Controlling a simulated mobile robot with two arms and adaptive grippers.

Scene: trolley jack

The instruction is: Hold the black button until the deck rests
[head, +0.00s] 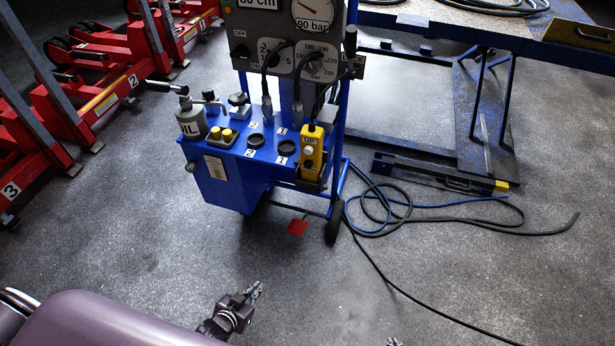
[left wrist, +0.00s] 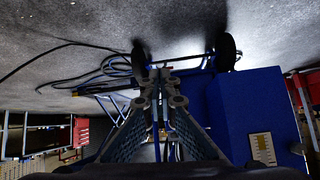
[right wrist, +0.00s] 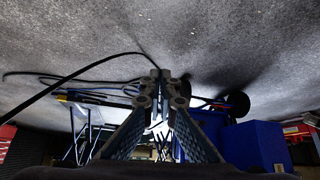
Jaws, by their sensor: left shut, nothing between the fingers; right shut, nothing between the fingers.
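A yellow hand pendant (head: 311,150) marked "UP" hangs at the right front of the blue power unit (head: 235,178). My left gripper (head: 256,291) is shut and empty, in front of the unit and well short of the pendant. My right gripper (head: 393,342) barely shows at the bottom edge; the right wrist view shows its fingers (right wrist: 161,76) shut and empty.
A black cable and a blue hose (head: 385,205) lie looped on the floor right of the unit. Red jacks (head: 95,80) stand at the left. A grey gauge panel (head: 290,40) rises above the unit.

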